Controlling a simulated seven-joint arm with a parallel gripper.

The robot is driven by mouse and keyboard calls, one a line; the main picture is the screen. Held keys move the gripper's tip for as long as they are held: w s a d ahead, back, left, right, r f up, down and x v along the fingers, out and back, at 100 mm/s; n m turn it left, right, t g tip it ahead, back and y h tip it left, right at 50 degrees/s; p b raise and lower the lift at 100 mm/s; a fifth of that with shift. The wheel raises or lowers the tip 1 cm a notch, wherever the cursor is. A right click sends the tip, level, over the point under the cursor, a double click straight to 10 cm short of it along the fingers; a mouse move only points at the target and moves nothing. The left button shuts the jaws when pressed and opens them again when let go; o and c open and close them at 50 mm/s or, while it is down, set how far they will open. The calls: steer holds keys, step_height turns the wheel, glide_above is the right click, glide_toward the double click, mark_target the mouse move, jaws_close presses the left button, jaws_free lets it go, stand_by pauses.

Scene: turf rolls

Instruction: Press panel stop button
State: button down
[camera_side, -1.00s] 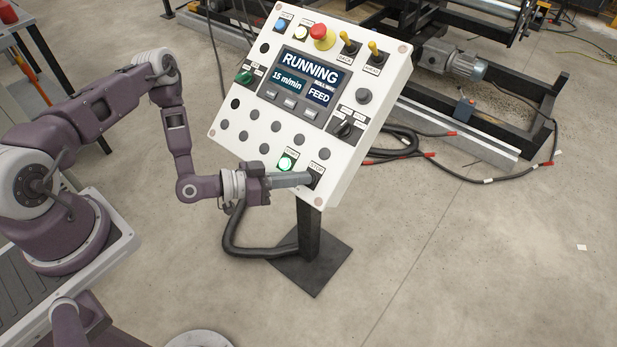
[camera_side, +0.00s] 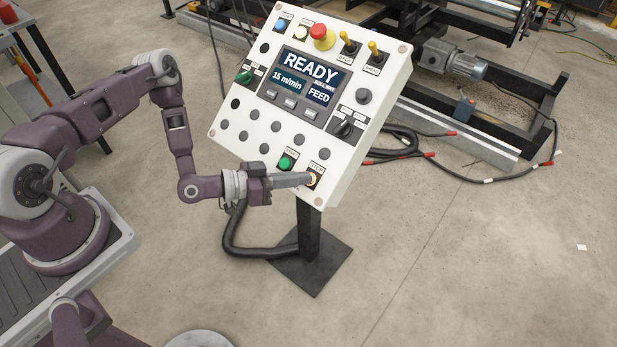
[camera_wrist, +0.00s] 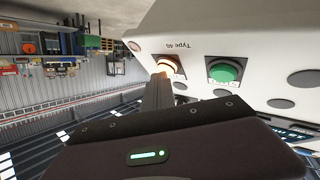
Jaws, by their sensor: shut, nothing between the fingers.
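The white control panel (camera_side: 232,141) stands tilted on a black post. Its stop button (camera_side: 313,178), at the lower right, glows orange and is partly hidden by my fingers. My gripper (camera_side: 308,179) is shut and empty, with its fingertips at the stop button; I cannot tell whether they touch it. In the wrist view the glowing stop button (camera_wrist: 166,66) shows just beyond the fingertips. The green start button (camera_side: 286,163) beside it is unlit. The panel screen (camera_side: 305,76) reads READY, 15 m/min and FEED.
A red mushroom button on a yellow base (camera_side: 322,37) and yellow-tipped toggles (camera_side: 373,48) sit along the panel's top. A thick black cable (camera_side: 250,250) loops below the panel. A dark machine frame (camera_side: 500,120) stands behind.

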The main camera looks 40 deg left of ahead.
steer(key=shift+s+r, duration=0.4)
steer(key=shift+r, duration=0.1)
steer(key=s+r, duration=0.3)
steer(key=r, duration=0.1)
steer(key=shift+s, duration=0.15)
stand_by(0.6)
